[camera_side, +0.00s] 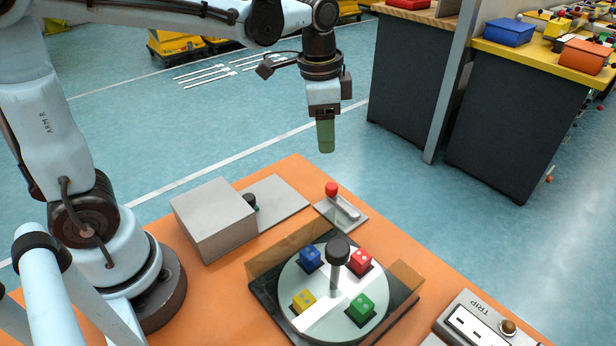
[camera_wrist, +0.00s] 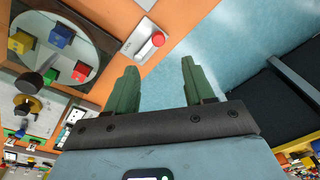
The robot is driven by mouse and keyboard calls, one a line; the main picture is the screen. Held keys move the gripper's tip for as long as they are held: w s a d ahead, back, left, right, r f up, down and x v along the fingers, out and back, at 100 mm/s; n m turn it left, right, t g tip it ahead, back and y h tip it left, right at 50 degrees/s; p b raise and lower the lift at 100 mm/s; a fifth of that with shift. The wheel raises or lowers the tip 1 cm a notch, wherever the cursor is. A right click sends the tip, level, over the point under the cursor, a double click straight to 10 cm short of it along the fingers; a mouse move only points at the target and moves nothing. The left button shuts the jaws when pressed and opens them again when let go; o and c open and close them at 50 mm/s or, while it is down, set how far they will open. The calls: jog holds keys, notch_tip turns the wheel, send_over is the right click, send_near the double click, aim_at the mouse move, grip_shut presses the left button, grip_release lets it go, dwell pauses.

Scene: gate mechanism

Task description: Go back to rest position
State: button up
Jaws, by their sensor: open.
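My gripper (camera_side: 326,137) hangs in the air past the far edge of the orange table (camera_side: 290,180), pointing down, clear of everything on it. In the wrist view my gripper (camera_wrist: 158,88) shows two green fingers spread apart with nothing between them. Below and nearer in the side view is a round white turntable (camera_side: 338,307) with a black-knobbed post (camera_side: 338,250). Blue (camera_side: 310,258), red (camera_side: 360,262), yellow (camera_side: 303,301) and green (camera_side: 360,308) cubes sit on it.
A red-topped lever (camera_side: 332,190) stands near the table's far edge. A grey box (camera_side: 213,218) sits at the left and a TRIP panel (camera_side: 478,325) at the lower right. Dark benches (camera_side: 510,125) stand at the back right. The space around my gripper is free.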

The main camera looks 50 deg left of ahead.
jog(key=s+a+f+n+t, duration=0.1)
jog(key=s+a+n+t, duration=0.2)
jog(key=s+n+t, duration=0.3)
jog(key=shift+s+f+n, duration=0.25)
jog(key=shift+s+n, duration=0.55)
jog(key=shift+s, duration=0.6)
jog(key=shift+o, duration=0.3)
